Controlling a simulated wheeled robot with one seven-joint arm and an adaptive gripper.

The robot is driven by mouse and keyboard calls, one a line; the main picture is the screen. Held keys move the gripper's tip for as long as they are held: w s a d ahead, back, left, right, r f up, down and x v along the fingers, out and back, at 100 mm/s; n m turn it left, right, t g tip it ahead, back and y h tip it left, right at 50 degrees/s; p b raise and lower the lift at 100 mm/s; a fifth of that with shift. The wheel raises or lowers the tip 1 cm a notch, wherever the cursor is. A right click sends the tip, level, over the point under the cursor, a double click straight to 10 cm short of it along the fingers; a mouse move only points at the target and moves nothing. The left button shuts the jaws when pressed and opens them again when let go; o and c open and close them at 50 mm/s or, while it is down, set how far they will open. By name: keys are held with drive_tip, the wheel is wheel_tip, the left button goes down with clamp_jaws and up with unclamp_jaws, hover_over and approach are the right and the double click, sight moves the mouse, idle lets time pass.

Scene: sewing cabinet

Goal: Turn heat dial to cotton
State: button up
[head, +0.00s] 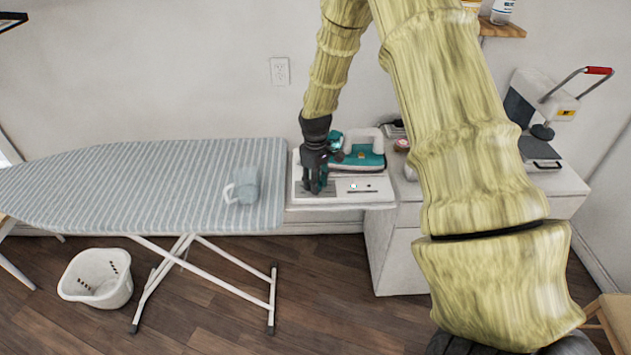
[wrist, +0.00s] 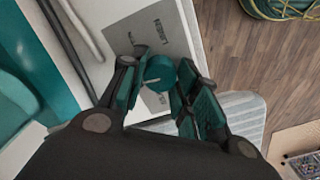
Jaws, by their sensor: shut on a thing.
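The heat dial (wrist: 158,74) is a small teal knob on a grey printed plate in the wrist view. The plate (wrist: 150,32) shows the word LINEN near the knob; other lettering is partly hidden by my fingers. I cannot read the dial's setting. My gripper (wrist: 161,80) has its teal-padded fingers on both sides of the dial and is shut on it. In the head view my gripper (head: 314,186) points down over the left part of the white iron station (head: 380,199). The dial is hidden there.
A teal and white iron (head: 362,156) stands just right of and behind my gripper. A striped ironing board (head: 110,180) with a blue-grey cup-like thing (head: 245,187) is at left. A white basket (head: 97,278) is on the floor. A heat press (head: 538,105) stands at right.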

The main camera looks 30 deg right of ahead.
drive_tip(key=m, duration=0.5)
drive_tip(key=shift+w+r+m, duration=0.1)
drive_tip(key=shift+m, duration=2.4)
drive_tip(key=o, duration=1)
drive_tip(key=shift+o, duration=0.2)
wheel_tip(320, 180, up, 12)
